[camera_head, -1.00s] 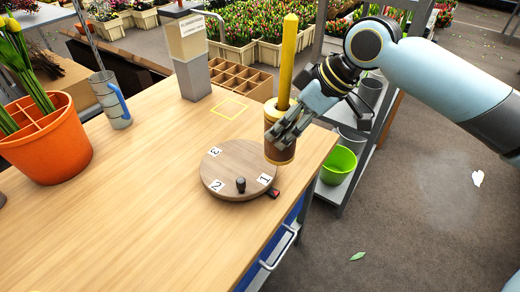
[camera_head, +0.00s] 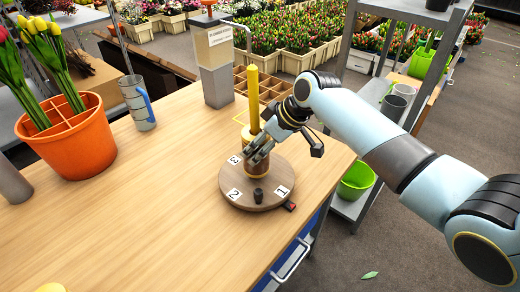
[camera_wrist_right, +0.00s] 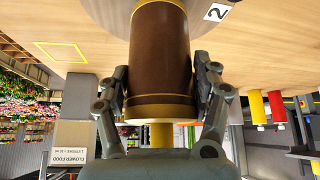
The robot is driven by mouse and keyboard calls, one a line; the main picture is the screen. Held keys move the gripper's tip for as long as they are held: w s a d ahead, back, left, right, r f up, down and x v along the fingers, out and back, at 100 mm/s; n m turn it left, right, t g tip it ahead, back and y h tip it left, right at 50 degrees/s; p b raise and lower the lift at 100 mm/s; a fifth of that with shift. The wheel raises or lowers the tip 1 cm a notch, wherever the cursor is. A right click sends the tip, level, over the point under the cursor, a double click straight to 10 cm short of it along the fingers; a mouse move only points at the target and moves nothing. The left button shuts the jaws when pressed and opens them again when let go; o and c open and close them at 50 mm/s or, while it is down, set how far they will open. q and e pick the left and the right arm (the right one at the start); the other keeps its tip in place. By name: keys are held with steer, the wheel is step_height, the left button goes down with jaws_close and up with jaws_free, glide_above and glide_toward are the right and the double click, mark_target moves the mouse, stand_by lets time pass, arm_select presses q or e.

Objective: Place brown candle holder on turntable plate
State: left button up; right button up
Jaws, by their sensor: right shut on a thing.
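The brown candle holder (camera_head: 257,170) carries a tall yellow candle (camera_head: 253,98) and stands upright. My right gripper (camera_head: 259,155) is shut around the holder. The right wrist view shows the holder's brown body (camera_wrist_right: 160,55) with gold bands between the two fingers (camera_wrist_right: 165,88). The round wooden turntable plate (camera_head: 228,179) lies on the table, with labels 1, 2 and 3 and a dark knob (camera_head: 258,195). The holder is over the plate's back part, between labels 3 and 1. I cannot tell whether its base touches the plate. My left gripper is out of view.
An orange pot (camera_head: 70,147) with tulips and a grey mug (camera_head: 138,103) with a blue handle stand at the left. A grey post with a sign (camera_head: 215,60) and a wooden compartment box (camera_head: 270,84) are behind. The table's right edge is close to the plate.

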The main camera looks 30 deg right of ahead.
steer(key=shift+f, duration=0.95)
steer(key=shift+f, duration=0.2)
steer(key=o, duration=1.4)
